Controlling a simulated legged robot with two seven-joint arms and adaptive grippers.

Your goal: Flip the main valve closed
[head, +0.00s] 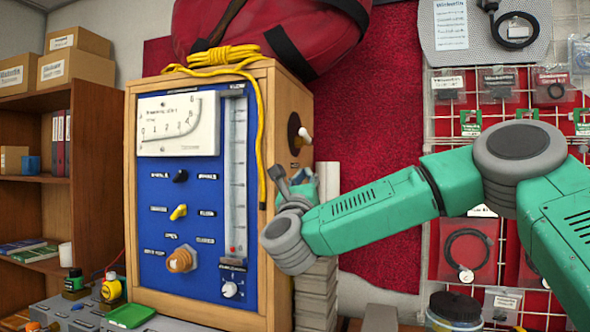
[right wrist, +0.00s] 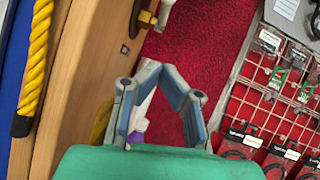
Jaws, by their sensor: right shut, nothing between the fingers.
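The regulator testbench (head: 130,270) is a wooden box with a blue front panel (head: 158,262). The panel carries a black knob (head: 180,176), a small yellow lever (head: 179,212) and an orange-brown knob (head: 181,260). On the box's right side sits a dark round fitting (head: 294,128) with a white-tipped handle (head: 304,135). The handle also shows at the top of the right wrist view (right wrist: 146,18). Labels are too small to tell surely which is the main valve. My right gripper (head: 296,184) is shut and empty beside the box's right side, below the handle, apart from it. My left gripper is out of view.
Yellow rope (head: 261,140) hangs over the box's front right edge. A red bag (head: 290,30) lies on top. Pale stacked blocks (head: 316,285) stand right of the box, under my right arm. A pegboard with packaged parts (head: 470,250) is at the right.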

